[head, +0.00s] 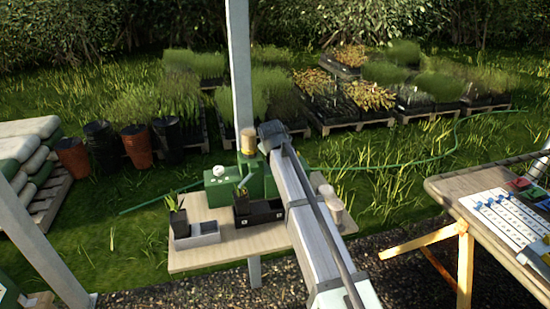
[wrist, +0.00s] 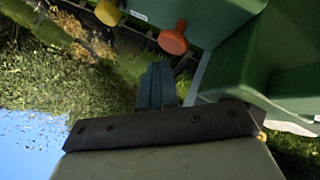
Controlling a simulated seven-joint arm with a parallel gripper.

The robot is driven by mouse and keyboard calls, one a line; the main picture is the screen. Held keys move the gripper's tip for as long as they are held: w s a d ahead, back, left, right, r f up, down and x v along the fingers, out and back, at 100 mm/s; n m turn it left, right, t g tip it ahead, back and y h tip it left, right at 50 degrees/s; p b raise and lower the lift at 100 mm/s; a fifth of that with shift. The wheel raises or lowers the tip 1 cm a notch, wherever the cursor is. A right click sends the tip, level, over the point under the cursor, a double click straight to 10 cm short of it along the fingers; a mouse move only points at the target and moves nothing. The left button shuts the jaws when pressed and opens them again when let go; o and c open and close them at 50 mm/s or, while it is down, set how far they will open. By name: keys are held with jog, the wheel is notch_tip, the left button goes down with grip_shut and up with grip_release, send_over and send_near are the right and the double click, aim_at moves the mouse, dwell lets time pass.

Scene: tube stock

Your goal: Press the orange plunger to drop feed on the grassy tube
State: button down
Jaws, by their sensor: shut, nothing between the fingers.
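The orange plunger (wrist: 173,42) sticks out from the green dispenser (wrist: 222,18) in the wrist view. My gripper (wrist: 156,70) is shut and empty, its fingertips just below the plunger in that picture, with a small gap seeming to show between them. In the head view my gripper (head: 272,133) is above the green dispenser (head: 258,183), and I cannot make out the plunger there. A black tube with grassy leaves (head: 241,206) stands in a black tray (head: 262,218) in front of the dispenser. Another leafy black tube (head: 179,224) stands in a grey tray (head: 199,239) to the left.
A yellow knob (wrist: 107,12) shows near the plunger. A tan cylinder (head: 248,142) tops the dispenser beside a metal post (head: 239,60). The wooden bench (head: 225,255) is bare at its front left. Another table (head: 450,190) stands right.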

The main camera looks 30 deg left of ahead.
jog(key=shift+f, duration=1.25)
dwell(1.3)
jog(key=shift+r, duration=0.15)
dwell(0.3)
jog(key=shift+r, duration=1.1)
jog(key=shift+r, duration=0.1)
jog(key=shift+r, duration=2.4)
dwell(0.5)
jog(key=shift+r, duration=1.9)
jog(key=shift+f, duration=0.1)
